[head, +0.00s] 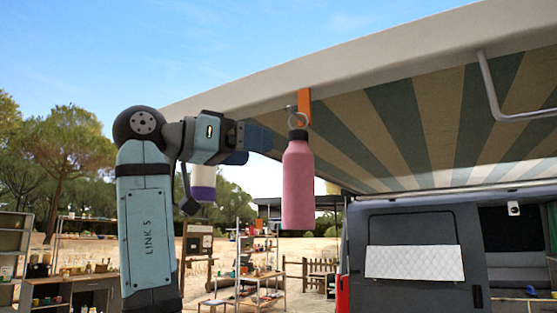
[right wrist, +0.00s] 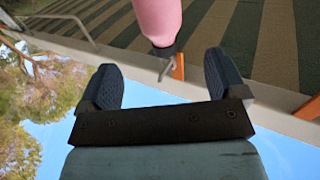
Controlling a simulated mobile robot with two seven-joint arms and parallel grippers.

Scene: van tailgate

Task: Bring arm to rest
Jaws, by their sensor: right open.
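A pink bottle (head: 298,188) hangs upright by the loop on its dark cap from an orange hook (head: 305,106) on the awning's front rail. My right gripper (head: 252,146) is to the left of the bottle's neck, apart from it in the picture. In the right wrist view the picture is turned over. There the two dark fingers of the right gripper (right wrist: 162,75) stand wide apart with nothing gripped. The pink bottle (right wrist: 158,18) and the orange hook (right wrist: 178,66) show beyond the fingertips. My left gripper is in neither view.
The striped awning (head: 400,120) and its pale rail (head: 370,62) stretch overhead to the right. A grey van (head: 410,250) with a white quilted panel stands at the lower right. Shelves and benches (head: 255,285) stand farther back. Open sky lies left of the arm.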

